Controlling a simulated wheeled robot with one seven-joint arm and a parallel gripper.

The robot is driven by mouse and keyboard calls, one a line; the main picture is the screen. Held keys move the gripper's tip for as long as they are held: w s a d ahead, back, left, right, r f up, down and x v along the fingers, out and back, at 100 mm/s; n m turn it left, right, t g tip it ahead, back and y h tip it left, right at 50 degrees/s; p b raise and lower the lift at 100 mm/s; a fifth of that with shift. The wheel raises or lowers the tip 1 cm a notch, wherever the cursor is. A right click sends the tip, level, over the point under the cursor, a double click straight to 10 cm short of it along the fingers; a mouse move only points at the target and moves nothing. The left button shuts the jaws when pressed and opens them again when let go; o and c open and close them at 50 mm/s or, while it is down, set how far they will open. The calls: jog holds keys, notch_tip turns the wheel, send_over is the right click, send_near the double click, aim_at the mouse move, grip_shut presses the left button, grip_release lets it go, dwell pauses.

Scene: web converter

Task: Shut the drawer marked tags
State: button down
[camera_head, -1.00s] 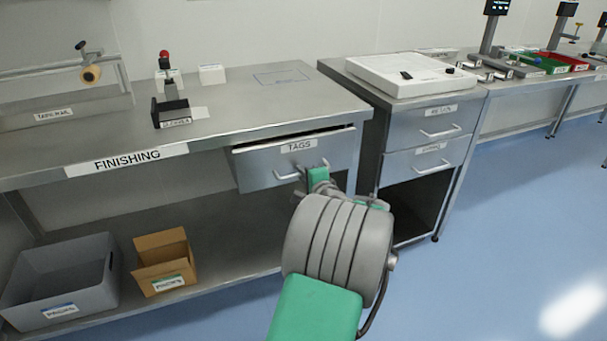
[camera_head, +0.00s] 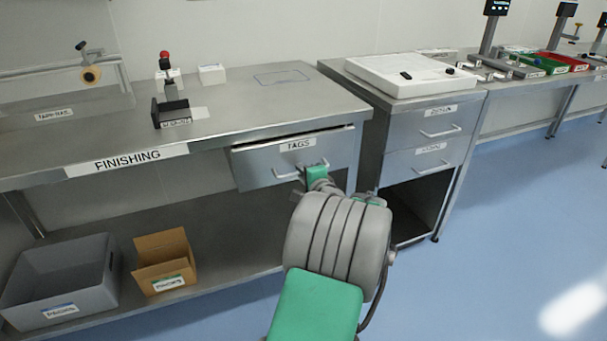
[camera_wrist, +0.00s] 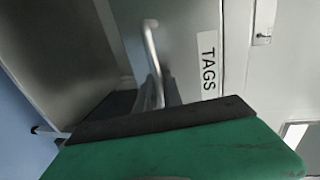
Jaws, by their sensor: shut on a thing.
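The drawer marked TAGS (camera_head: 258,167) hangs under the finishing bench and stands slightly open, with a dark gap along its top edge. Its bar handle (camera_head: 287,177) is on the front face. My gripper (camera_head: 318,174) is at the right part of the handle and is shut on it; my arm hides part of the drawer's lower right. In the wrist view the handle (camera_wrist: 152,55) runs down behind the green and black finger (camera_wrist: 165,125), beside the TAGS label (camera_wrist: 208,60). The far finger is mostly hidden.
The finishing bench (camera_head: 235,112) carries a dark holder (camera_head: 170,112) and a white box (camera_head: 212,74). A grey bin (camera_head: 62,280) and a cardboard box (camera_head: 165,262) sit on the shelf below. A drawer cabinet (camera_head: 425,150) stands close at the right.

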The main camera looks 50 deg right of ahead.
jog(key=w+d, duration=0.1)
jog(key=w, duration=0.2)
jog(key=shift+d+r, duration=0.1)
jog(key=shift+d, duration=0.3)
jog(key=c, duration=1.5)
grip_release()
jog(key=shift+w, duration=0.1)
jog(key=p+v, duration=0.1)
jog(key=v, duration=0.6)
jog(key=shift+s+a, duration=0.2)
jog(key=shift+s, duration=0.15)
